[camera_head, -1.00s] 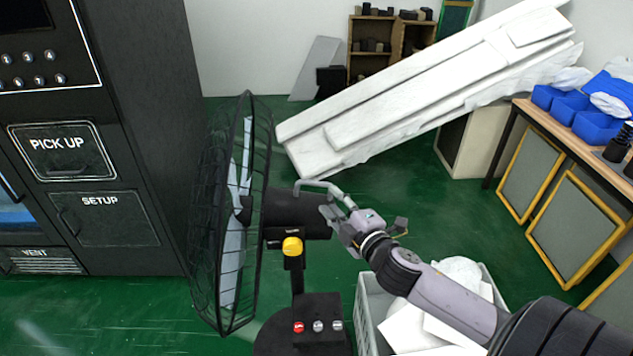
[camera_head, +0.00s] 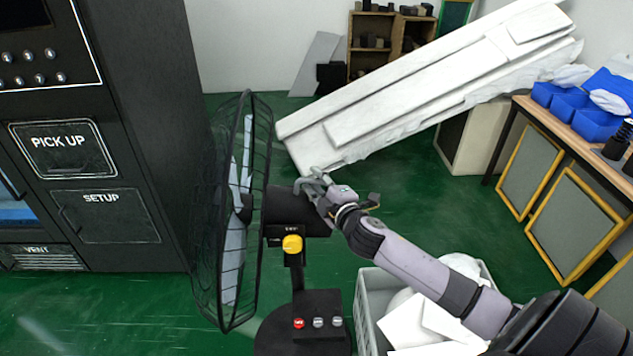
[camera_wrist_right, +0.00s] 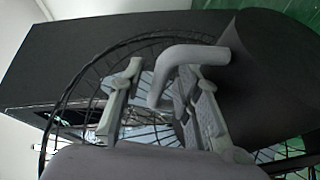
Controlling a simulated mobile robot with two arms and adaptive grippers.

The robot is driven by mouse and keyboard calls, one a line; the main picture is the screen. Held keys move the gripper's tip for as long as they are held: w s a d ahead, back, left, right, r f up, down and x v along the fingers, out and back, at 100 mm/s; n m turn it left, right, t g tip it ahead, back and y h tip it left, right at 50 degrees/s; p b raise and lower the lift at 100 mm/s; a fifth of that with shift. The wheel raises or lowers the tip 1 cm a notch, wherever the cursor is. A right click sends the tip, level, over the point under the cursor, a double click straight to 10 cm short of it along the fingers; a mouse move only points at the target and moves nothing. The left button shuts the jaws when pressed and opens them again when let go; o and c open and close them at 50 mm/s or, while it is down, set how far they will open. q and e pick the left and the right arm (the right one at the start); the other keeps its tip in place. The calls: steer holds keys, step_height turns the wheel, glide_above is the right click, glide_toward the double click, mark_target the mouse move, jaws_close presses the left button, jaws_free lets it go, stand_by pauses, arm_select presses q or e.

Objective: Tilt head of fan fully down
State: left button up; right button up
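The black fan stands in the middle of the head view. Its round wire cage (camera_head: 262,150) faces left, roughly upright, with the dark motor housing (camera_head: 283,205) behind it. My right gripper (camera_head: 314,184) is at the top of the housing, over the grey bent handle, and hides most of that handle. In the right wrist view, the handle (camera_wrist_right: 182,58) lies between the two fingers of my right gripper (camera_wrist_right: 165,105). The fingers are apart, with a gap around the handle. My left gripper is out of view.
A yellow knob (camera_head: 292,243) sits on the fan's stand, above a base (camera_head: 305,345) with buttons. The black vending machine (camera_head: 150,120) is close on the left. A grey crate (camera_head: 368,325) with white pieces stands below my right arm. White slabs (camera_head: 420,85) lean behind.

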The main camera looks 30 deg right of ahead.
jaws_close()
stand_by(0.7)
